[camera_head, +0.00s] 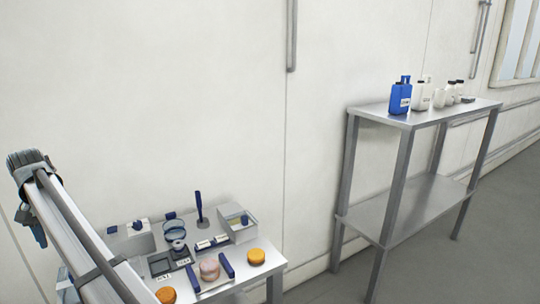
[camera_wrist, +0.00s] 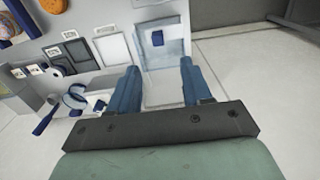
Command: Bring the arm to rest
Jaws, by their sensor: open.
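My arm (camera_head: 75,230) reaches in from the lower left of the head view, beside the small table (camera_head: 240,276). Beyond the fingertips is a pale open box (camera_wrist: 175,27) with a small blue piece (camera_wrist: 157,38) inside. The gripper appears to be above the table's edge area; its exact height is hard to tell.
The table holds two orange rounds (camera_head: 256,256) (camera_head: 166,295), a pink round (camera_head: 209,269), blue bars (camera_head: 226,265), an upright blue-handled tool (camera_head: 200,210) and a glass dish (camera_head: 173,228). A metal shelf (camera_head: 425,114) at right carries a blue bottle (camera_head: 399,97) and white bottles (camera_head: 421,97).

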